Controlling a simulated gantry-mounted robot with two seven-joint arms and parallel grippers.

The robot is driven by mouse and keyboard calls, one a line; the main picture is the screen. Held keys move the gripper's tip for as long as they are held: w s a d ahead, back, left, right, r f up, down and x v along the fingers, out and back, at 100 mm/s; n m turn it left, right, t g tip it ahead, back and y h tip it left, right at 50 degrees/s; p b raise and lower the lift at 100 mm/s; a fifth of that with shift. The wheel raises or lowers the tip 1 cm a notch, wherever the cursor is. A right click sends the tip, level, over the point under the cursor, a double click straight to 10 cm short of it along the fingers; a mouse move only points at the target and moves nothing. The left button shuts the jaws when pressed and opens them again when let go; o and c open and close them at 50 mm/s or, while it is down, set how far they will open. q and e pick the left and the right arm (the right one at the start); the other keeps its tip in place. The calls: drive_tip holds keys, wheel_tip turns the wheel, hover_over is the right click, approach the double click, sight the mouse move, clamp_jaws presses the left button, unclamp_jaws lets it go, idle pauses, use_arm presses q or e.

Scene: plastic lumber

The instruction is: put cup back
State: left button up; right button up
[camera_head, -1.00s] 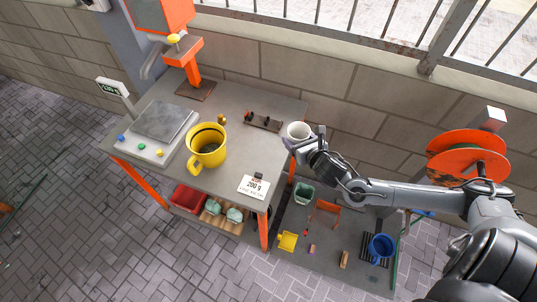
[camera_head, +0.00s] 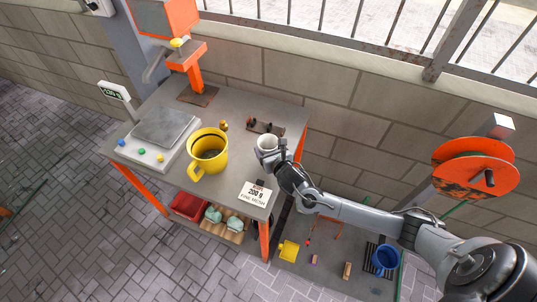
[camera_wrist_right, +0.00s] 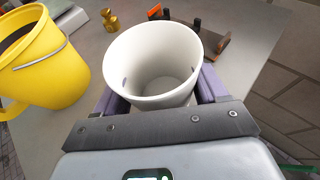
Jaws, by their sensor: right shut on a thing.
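A white cup (camera_head: 267,143) is held upright by my right gripper (camera_head: 272,152) over the right part of the workbench top (camera_head: 235,112). The right wrist view shows the cup (camera_wrist_right: 152,70) from above, its inside empty, with the purple fingers (camera_wrist_right: 210,85) on either side of it. I cannot tell whether the cup's base touches the bench. A blue cup (camera_head: 385,258) sits on a dark slatted rack (camera_head: 373,268) on the lower platform. My left gripper does not show.
A yellow pitcher (camera_head: 209,155) stands left of the cup. A small dark rack (camera_head: 265,127) lies behind it, with a brass weight (camera_head: 223,125) nearby. A scale (camera_head: 165,128) sits at the left.

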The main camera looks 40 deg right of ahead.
drive_tip(key=shift+f, duration=1.45)
drive_tip(key=shift+f, duration=0.1)
drive_tip(key=o, duration=1.1)
drive_tip(key=shift+c, duration=0.2)
